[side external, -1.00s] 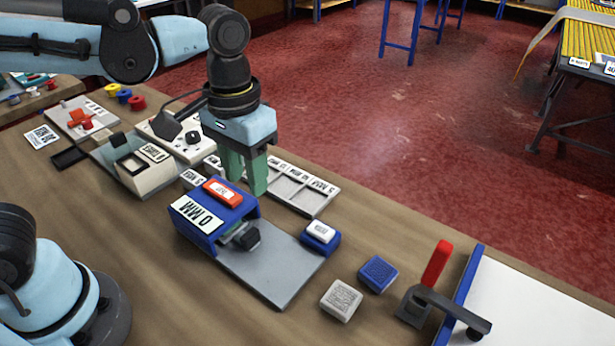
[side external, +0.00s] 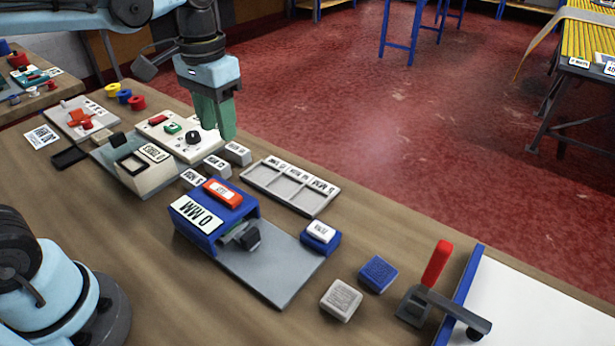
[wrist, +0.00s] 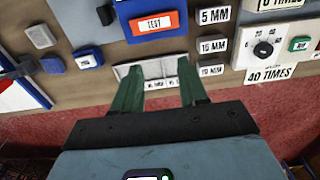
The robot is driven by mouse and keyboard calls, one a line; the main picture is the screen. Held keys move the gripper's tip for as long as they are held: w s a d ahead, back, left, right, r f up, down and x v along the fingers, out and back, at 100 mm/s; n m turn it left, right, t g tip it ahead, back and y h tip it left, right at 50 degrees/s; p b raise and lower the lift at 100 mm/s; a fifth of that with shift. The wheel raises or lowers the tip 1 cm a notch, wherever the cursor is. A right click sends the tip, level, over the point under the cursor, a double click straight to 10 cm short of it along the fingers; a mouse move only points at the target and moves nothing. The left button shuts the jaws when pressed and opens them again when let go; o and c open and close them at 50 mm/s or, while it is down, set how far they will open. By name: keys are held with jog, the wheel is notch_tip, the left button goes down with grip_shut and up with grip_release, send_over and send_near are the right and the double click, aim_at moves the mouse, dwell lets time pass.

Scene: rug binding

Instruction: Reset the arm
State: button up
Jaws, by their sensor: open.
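My gripper (side external: 221,128) hangs fingers-down above the bench in the side external view, near the white control panel (side external: 158,132) and the grey sectioned tray (side external: 318,205). Its two green fingers are apart with nothing between them. In the wrist view my gripper (wrist: 160,84) also shows both fingers spread and empty, with the tray (wrist: 150,68) beyond their tips. The blue device labelled 0 MM (side external: 208,243) stands on the bench below, apart from the fingers.
Small labelled blocks (side external: 238,152) sit beside the tray. A blue block (side external: 378,273), a grey block (side external: 341,299) and a red-handled lever (side external: 437,262) are at the front right. A beige box (side external: 148,178) stands at left.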

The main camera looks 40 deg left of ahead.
jog(key=s+f+t, duration=0.4)
jog(key=t, duration=0.3)
jog(key=shift+s+a+f, duration=0.15)
jog(key=shift+a+f, duration=0.05)
jog(key=shift+a, duration=0.05)
dwell(1.0)
